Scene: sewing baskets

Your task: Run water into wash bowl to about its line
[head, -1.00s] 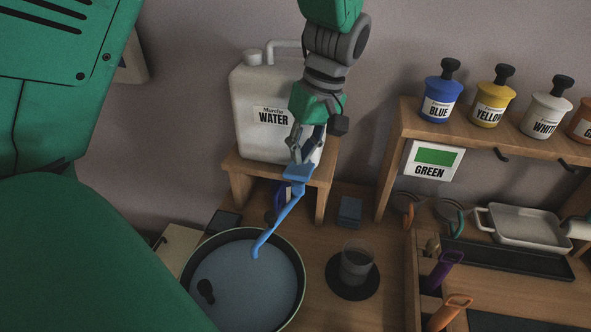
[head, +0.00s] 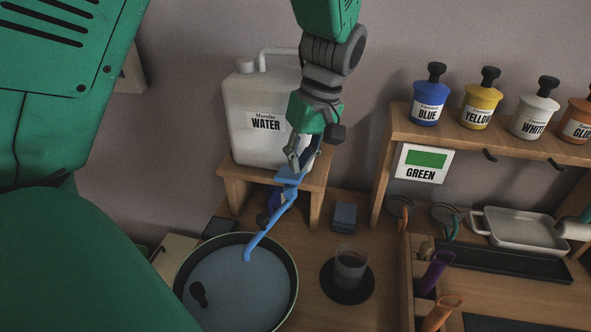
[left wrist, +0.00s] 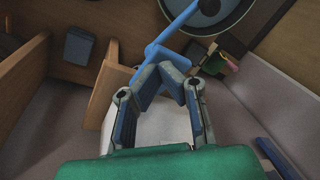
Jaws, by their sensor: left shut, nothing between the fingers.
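The wash bowl (head: 292,281) stands at the lower middle of the head view, dark with a pale rim. A blue-grey surface fills its inside, with a dark blob at lower left. No fill line can be made out. The white water container (head: 243,120) stands on a wooden stand behind it. A blue spout (head: 266,232) slants down over the bowl; no stream is visible. My left gripper (head: 294,164) is shut and empty at the spout's upper end, and whether it touches is unclear. The left wrist view shows its fingertips (left wrist: 162,70) together near the blue spout (left wrist: 180,22).
The wooden stand (head: 238,186) borders the gripper. A dark cup (head: 350,268) on a black coaster and a small blue block (head: 344,216) are right of the bowl. A shelf (head: 398,126) with paint pots and a tool rack (head: 405,285) stand further right.

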